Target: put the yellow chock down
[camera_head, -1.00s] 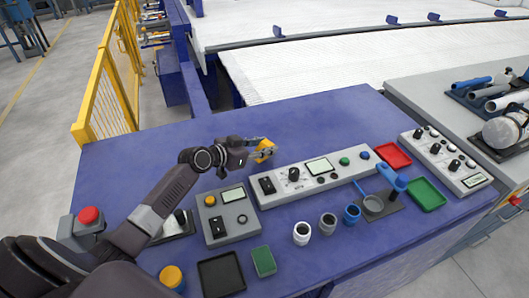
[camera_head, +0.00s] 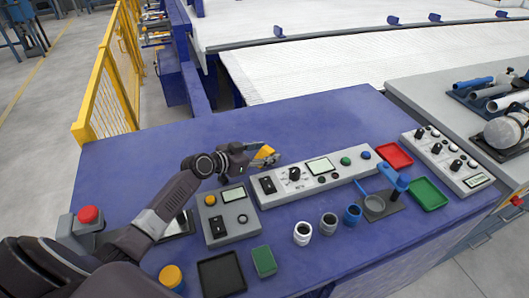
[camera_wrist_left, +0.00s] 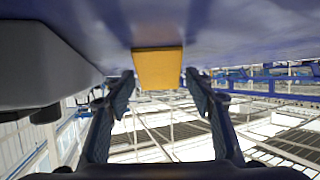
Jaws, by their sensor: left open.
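The yellow chock (camera_head: 265,153) is on the blue tabletop, behind the long grey control panel and near its left end. My left gripper (camera_head: 260,156) is right at it, coming from the left, and partly covers it in the head view. In the left wrist view, the chock (camera_wrist_left: 157,68) shows as a yellow block against the blue tabletop. The two fingers of my left gripper (camera_wrist_left: 159,85) are spread apart, one on each side of it, with gaps showing between them and the chock. My right gripper is in neither view.
The long control panel (camera_head: 310,174) stands close in front of the chock. A smaller grey box (camera_head: 227,214) is nearer, below my left wrist. Several cups stand in front of the panel. The blue table (camera_head: 300,118) is clear behind the chock.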

